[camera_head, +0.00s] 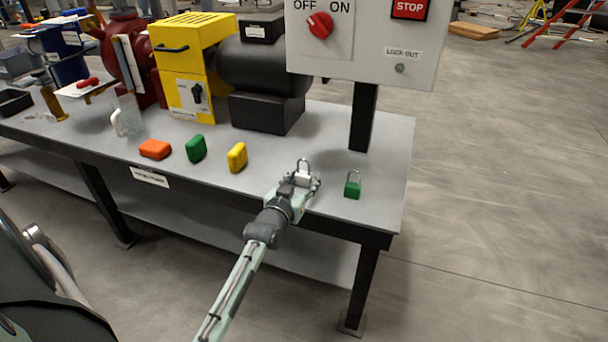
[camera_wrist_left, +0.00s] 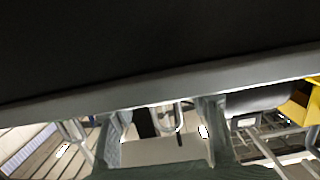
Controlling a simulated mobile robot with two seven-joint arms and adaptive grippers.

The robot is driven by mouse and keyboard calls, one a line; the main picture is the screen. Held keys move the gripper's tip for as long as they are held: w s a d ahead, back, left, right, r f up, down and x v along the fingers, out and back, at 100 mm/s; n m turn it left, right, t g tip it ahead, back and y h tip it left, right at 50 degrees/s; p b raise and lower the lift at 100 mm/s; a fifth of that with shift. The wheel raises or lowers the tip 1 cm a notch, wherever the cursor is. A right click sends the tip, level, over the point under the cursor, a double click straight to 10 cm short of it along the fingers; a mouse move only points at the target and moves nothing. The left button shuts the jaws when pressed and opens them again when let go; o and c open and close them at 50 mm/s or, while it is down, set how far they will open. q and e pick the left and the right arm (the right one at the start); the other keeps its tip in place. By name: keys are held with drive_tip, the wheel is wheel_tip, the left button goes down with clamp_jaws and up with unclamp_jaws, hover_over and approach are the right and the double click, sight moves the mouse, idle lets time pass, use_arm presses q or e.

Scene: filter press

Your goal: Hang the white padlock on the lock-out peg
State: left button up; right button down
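The white padlock (camera_head: 302,178), its shackle up, is between the fingers of my left gripper (camera_head: 301,182), over the front right of the table. In the left wrist view the pale padlock body (camera_wrist_left: 160,151) fills the gap between the two fingers, so the gripper looks shut on it. I cannot tell whether the padlock touches the tabletop. The lock-out peg (camera_head: 400,68) is a small grey round piece under the LOCK OUT label on the grey control box (camera_head: 360,62), and it looks empty. My right gripper is not in view.
A green padlock (camera_head: 352,188) stands just right of my gripper on the table (camera_head: 380,212). Yellow (camera_head: 237,157), green (camera_head: 196,148) and orange (camera_head: 155,149) blocks lie to the left. A black post (camera_head: 363,118) holds up the control box. A black motor (camera_head: 265,75) stands behind.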

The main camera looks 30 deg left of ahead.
sight(298, 179)
use_arm(q)
drive_tip(key=c, duration=0.6)
drive_tip(key=shift+c, duration=0.2)
drive_tip(key=shift+s+d+r+p, duration=0.1)
drive_tip(key=shift+s+r+p, duration=0.35)
drive_tip(key=shift+p, duration=0.25)
drive_tip(key=s+r+p, duration=0.1)
drive_tip(key=p, duration=0.1)
drive_tip(key=s+r+p, duration=0.1)
drive_tip(key=s, duration=0.1)
drive_tip(key=shift+s+d+r+p, duration=0.1)
drive_tip(key=shift+d+p, duration=0.25)
drive_tip(key=shift+d, duration=0.05)
drive_tip(key=shift+s, duration=0.3)
drive_tip(key=shift+s+d+r, duration=0.2)
drive_tip(key=shift+s+r, duration=0.25)
drive_tip(key=shift+s, duration=0.15)
